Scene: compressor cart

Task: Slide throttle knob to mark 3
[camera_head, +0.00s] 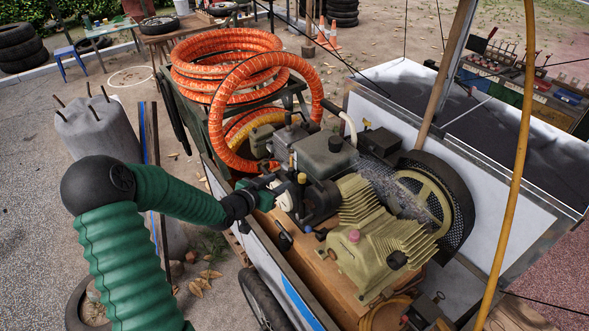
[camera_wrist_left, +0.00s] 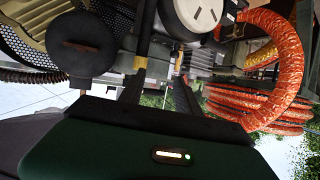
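My left gripper (camera_head: 277,186) reaches in from the left to the near side of the small engine on the cart. In the left wrist view its two dark fingers (camera_wrist_left: 160,75) stand apart, with a gap between them and nothing clearly held. A small yellow-topped part (camera_head: 302,178) sits just beyond the fingertips. I cannot tell whether it is the throttle knob, and no mark 3 is readable. A pale round part (camera_wrist_left: 198,14) and a dark round disc (camera_wrist_left: 82,45) are close to the fingers. My right gripper is not in view.
A coiled orange hose (camera_head: 225,65) lies behind the engine, with a loop hanging close by. The olive finned compressor (camera_head: 370,235) and its meshed wheel guard (camera_head: 437,200) stand to the right. The cart's side wall (camera_head: 262,255) runs below my left forearm.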

